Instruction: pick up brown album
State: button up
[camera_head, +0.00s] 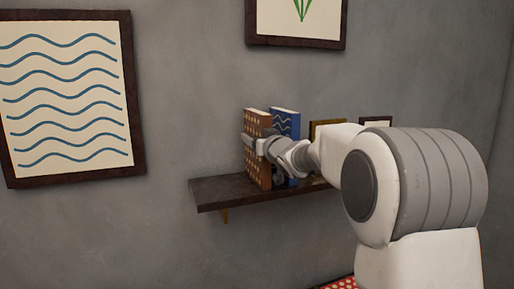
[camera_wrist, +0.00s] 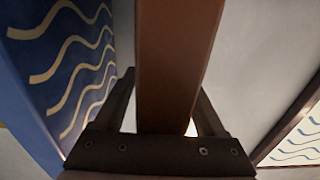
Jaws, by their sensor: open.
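The brown album (camera_head: 257,172), with pale dots on its cover, stands upright on the dark wall shelf (camera_head: 225,192). In the wrist view its plain brown edge (camera_wrist: 178,50) runs between the two fingers of my gripper (camera_wrist: 167,85). The gripper is open, with one finger on each side of the album; a gap shows beside the left finger, and contact at the right cannot be told. In the head view my gripper (camera_head: 262,146) is at the album's near side and hides part of it.
A blue book with wavy lines (camera_head: 286,124) stands just right of the album; it fills the left of the wrist view (camera_wrist: 70,50). Small frames (camera_head: 376,122) stand farther right, partly behind my arm. The shelf's left end is bare.

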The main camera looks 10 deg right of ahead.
grip_shut()
dwell(1.2)
jog(key=shift+r, duration=0.1)
